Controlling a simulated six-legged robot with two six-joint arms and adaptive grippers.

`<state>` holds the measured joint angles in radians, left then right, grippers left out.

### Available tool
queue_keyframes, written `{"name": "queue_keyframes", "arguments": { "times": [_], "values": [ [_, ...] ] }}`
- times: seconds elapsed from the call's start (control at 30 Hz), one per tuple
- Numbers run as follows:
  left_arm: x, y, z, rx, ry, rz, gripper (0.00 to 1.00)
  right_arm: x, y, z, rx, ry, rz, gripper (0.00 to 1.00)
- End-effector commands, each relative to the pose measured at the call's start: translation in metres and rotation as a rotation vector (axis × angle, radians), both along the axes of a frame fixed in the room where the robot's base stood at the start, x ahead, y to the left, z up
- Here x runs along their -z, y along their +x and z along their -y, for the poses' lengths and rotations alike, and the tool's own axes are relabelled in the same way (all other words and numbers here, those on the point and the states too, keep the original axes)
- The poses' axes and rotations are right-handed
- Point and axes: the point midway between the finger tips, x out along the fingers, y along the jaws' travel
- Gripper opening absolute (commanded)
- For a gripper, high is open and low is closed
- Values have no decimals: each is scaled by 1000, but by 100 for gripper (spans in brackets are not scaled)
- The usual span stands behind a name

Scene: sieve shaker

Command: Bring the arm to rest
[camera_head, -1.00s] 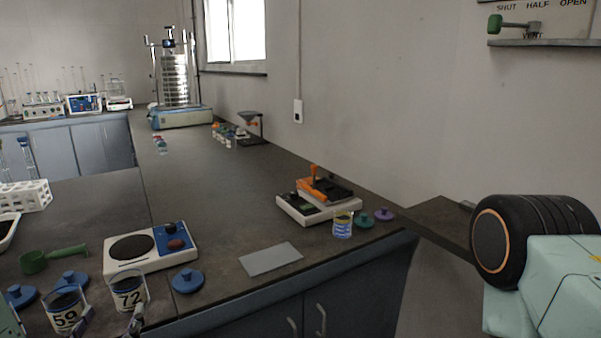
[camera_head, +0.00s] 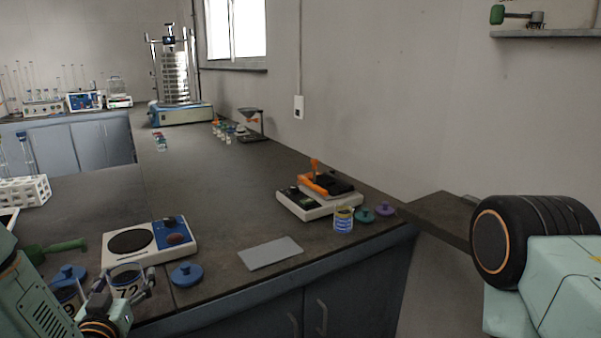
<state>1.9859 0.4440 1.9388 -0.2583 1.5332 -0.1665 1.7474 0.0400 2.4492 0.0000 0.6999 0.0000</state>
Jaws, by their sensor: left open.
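My left gripper (camera_head: 127,285) is at the lower left, with its arm coming in from the left edge. Its fingers are open and spread to either side of the jar marked 72 (camera_head: 125,277) in the picture. The jar stands upright on the bench; I cannot tell whether the fingers are around it or in front of it. A second jar (camera_head: 66,296) is mostly hidden behind my left arm. My right arm shows as a pale green link with a black round joint at the right edge; its gripper is out of view.
A white device with a dark plate (camera_head: 130,241) stands behind the jars, with blue lids (camera_head: 187,274) nearby. A grey sheet (camera_head: 269,253), a balance (camera_head: 317,205) and a blue-labelled jar (camera_head: 343,220) lie to the right. The sieve shaker (camera_head: 176,85) stands far back. The mid-bench is clear.

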Motion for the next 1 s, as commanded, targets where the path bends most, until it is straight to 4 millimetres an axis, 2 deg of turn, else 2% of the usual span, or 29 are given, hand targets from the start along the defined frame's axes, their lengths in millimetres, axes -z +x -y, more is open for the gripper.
{"name": "queue_keyframes", "arguments": {
  "times": [0.03,0.53,0.63,1.0],
  "values": [
    [-20,1,-1,-2,-1,11,81,-9,1,0,0,0,2,40],
    [-105,1,0,-1,-1,11,81,-38,1,0,0,0,2,40],
    [-88,1,0,0,1,5,81,-24,1,0,0,0,3,40],
    [-53,4,-1,-3,-1,-7,81,8,1,0,0,0,2,40]
  ]
}}
